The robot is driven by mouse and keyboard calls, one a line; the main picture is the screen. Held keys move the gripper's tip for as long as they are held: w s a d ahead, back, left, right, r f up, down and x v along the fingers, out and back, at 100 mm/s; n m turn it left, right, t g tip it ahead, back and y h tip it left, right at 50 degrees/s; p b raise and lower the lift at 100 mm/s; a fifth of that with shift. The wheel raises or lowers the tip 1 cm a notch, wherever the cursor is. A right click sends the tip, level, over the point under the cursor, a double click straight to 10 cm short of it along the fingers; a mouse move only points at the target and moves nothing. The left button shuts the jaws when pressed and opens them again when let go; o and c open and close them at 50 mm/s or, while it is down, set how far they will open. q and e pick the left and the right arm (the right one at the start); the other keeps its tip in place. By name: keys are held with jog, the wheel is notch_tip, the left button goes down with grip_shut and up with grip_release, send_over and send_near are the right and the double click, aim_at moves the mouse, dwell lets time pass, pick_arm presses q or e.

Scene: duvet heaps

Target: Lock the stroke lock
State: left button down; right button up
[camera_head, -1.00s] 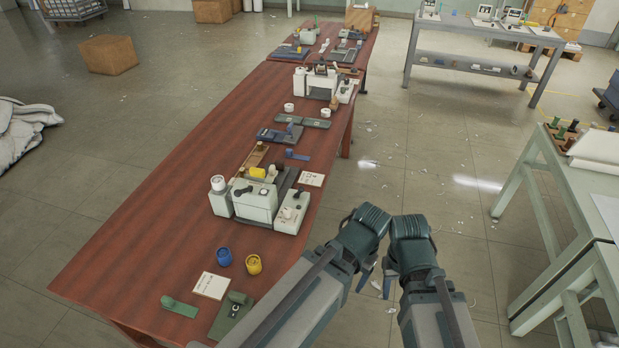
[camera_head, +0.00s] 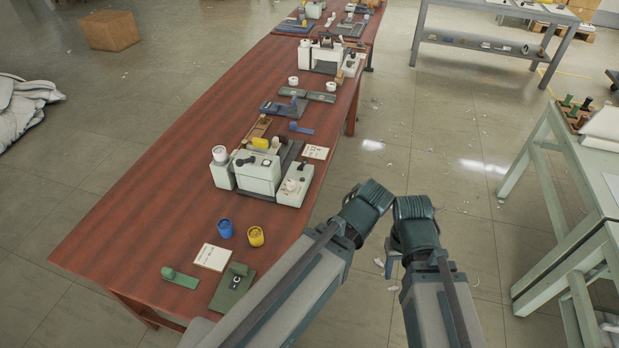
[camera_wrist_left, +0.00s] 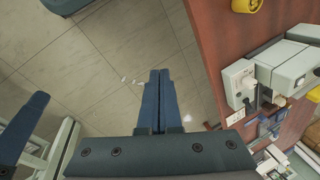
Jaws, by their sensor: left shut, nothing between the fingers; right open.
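I cannot tell for certain which device is the stroke lock. A white machine (camera_head: 258,172) with a dark lever and a yellow part stands on the red-brown table. A green plate (camera_head: 233,290) with a raised green part lies near the table's front. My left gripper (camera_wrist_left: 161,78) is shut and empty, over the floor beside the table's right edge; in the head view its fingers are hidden. My right gripper (camera_head: 391,262) is open beside it, also over the floor, with only part of its fingers showing. Neither gripper touches anything on the table.
A blue cup (camera_head: 225,229), a yellow cup (camera_head: 256,236), a white card (camera_head: 212,257) and a green piece (camera_head: 180,277) lie toward the table's front. More devices stand farther back. A pale green table (camera_head: 560,175) stands at right. The left part of the red-brown table (camera_head: 140,210) is clear.

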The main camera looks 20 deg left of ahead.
aim_at(304, 164)
pick_arm(q)
jog(key=w+a+f+m+t+y+b, duration=0.3)
jog(key=w+a+f+t+y+b, duration=0.65)
jog(key=b, duration=1.15)
jog(key=w+a+f+m+t+h+b, duration=0.1)
jog(key=w+f+m+t+b, duration=0.2)
jog(key=w+b, duration=0.3)
jog(key=w+a+f+m+t+h+b, duration=0.1)
jog(key=w+f+m+t+b, duration=0.2)
jog(key=b, duration=1)
jog(key=shift+w+f+m, duration=0.25)
jog(key=shift+w+m, duration=1.45)
jog(key=shift+w, duration=0.1)
jog(key=shift+t, duration=0.25)
jog(key=p+x, duration=0.1)
jog(key=x, duration=0.3)
jog(key=a+p+x, duration=0.1)
jog(key=x, duration=0.3)
jog(key=s+r+p+x, duration=0.1)
jog(key=x, duration=0.3)
jog(key=shift+s+a+r, duration=0.1)
jog(key=shift+a, duration=0.15)
jog(key=shift+a+r+p, duration=0.15)
jog(key=shift+a+p, duration=0.2)
jog(key=shift+a, duration=0.2)
